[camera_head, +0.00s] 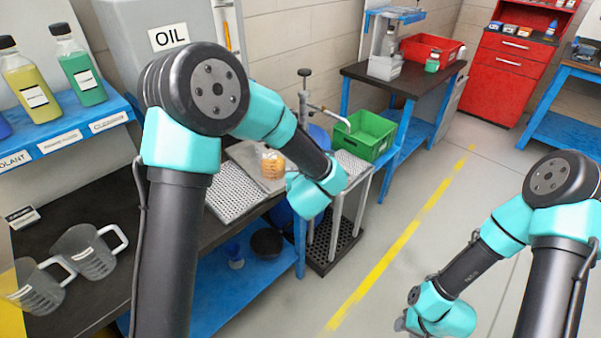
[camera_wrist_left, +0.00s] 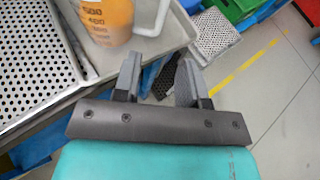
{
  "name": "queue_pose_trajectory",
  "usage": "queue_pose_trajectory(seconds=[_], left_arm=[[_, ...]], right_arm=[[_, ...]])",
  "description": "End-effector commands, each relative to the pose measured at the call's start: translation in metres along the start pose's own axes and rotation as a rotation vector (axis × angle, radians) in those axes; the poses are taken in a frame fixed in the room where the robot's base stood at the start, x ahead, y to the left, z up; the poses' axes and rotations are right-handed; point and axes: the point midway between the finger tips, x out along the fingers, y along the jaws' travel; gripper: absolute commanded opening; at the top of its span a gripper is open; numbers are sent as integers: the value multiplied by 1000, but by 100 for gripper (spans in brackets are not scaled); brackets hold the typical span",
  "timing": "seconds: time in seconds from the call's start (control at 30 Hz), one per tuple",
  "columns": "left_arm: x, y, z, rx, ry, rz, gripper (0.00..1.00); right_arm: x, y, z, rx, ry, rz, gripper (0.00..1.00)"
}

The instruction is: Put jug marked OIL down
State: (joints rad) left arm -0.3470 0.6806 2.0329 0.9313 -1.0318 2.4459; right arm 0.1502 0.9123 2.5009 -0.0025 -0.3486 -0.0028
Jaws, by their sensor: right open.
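A clear jug with orange liquid (camera_head: 272,164) stands on a grey metal tray (camera_head: 243,157) on the dark bench. In the left wrist view the jug (camera_wrist_left: 104,22) shows its scale marks and clear handle; no OIL mark on it is readable. My left gripper (camera_wrist_left: 160,80) is open and empty, its fingertips just below the handle in the picture and apart from it. In the head view my left wrist hides these fingers. My right gripper (camera_head: 402,322) is open, low over the floor at the right, mostly hidden by its own wrist.
Two empty clear jugs (camera_head: 90,252) (camera_head: 35,288) stand at the bench's left. A grey cabinet with an OIL sign (camera_head: 169,37) is behind. A pump stand (camera_head: 305,100) and green crate (camera_head: 364,134) lie beyond the jug. The floor (camera_head: 400,270) at right is clear.

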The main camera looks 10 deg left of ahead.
Motion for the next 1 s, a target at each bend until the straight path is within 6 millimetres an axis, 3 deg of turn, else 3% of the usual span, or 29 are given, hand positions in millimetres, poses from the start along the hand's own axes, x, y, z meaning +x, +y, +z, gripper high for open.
queue_pose_trajectory(seconds=[0.4, 0.57, 0.77, 1.0], left_arm=[[1, 0, 0, 3, 1, -1, 38], [5, 5, -12, 96, 22, -19, 38], [16, 22, -53, 461, 95, -110, 38], [20, 49, -123, 1028, 174, -321, 38]], right_arm=[[0, 0, 0, 0, 0, 0, 43], [0, 0, 0, 0, 0, 0, 43], [0, 0, 0, 0, 0, 0, 43], [0, 0, 0, 0, 0, 0, 43]])
